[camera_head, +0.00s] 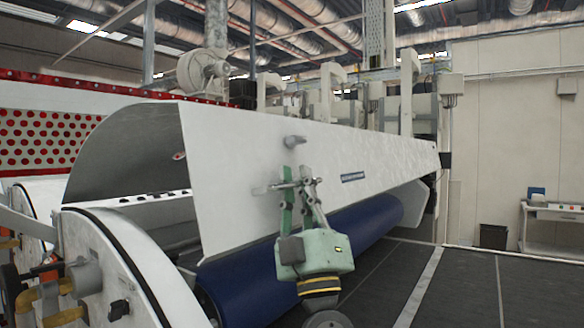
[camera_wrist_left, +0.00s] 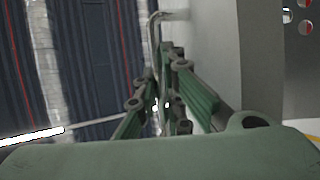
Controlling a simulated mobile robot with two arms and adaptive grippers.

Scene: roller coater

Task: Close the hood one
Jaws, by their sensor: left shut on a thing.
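The hood (camera_head: 235,160) is a long white panel that stands raised above the blue roller (camera_head: 360,226), with a gap between its lower edge and the roller. My left gripper (camera_head: 297,185) is green and shut on the hood handle (camera_head: 261,190), a thin metal bar on the front face. In the left wrist view the handle (camera_wrist_left: 154,38) runs between the fingers (camera_wrist_left: 160,100), beside the pale hood face (camera_wrist_left: 205,55). The fingers partly hide the handle. My right gripper is in neither view.
The white rounded end housing (camera_head: 110,265) of the machine stands at the lower left. Dark floor (camera_head: 465,285) lies open at the right, with a bin (camera_head: 493,236) and a side table (camera_head: 553,214) beyond.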

